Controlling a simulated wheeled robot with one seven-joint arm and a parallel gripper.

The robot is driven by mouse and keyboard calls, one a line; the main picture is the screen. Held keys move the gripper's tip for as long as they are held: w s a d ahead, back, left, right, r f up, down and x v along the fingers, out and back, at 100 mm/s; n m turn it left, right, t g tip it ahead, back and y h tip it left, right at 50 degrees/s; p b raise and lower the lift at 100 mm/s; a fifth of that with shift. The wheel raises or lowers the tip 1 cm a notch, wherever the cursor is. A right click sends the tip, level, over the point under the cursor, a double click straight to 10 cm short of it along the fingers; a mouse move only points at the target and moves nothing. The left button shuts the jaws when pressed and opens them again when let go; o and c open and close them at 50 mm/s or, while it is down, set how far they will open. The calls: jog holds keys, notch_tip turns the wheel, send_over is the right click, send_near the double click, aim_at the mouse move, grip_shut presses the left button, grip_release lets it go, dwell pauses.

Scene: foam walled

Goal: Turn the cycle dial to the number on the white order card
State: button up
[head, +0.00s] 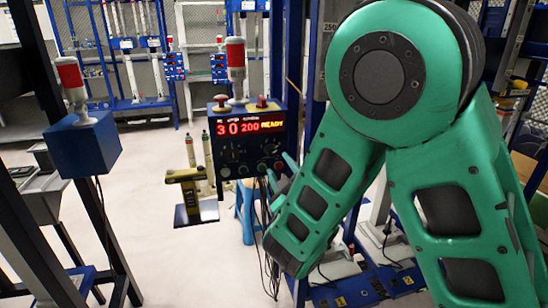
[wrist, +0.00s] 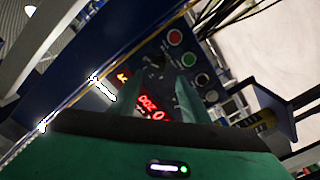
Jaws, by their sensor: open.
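The dark control box (head: 243,150) stands in the middle of the head view. Its red display (head: 250,127) reads 3 0 200 READY. Small dark dials (head: 230,153) sit below the display; I cannot tell which is the cycle dial or read its marks. My gripper (head: 279,172) is open at the box's lower right, close to its face. In the wrist view, the open fingers (wrist: 172,82) point at the tilted panel (wrist: 150,50), with part of the display (wrist: 150,108) behind them. Contact with a dial cannot be told. I cannot make out a white order card.
Red (wrist: 175,37), green (wrist: 190,60) and other round buttons line the panel edge. A red-and-white beacon (head: 236,55) stands on top. A yellow-and-black fixture (head: 190,190) is left of the box. Black cables hang below. Clear floor (head: 150,230) lies left.

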aim_at(273, 153)
jog(key=x, duration=0.8)
jog(key=shift+w+d, duration=0.1)
jog(key=shift+d, duration=0.05)
jog(key=c, duration=1.1)
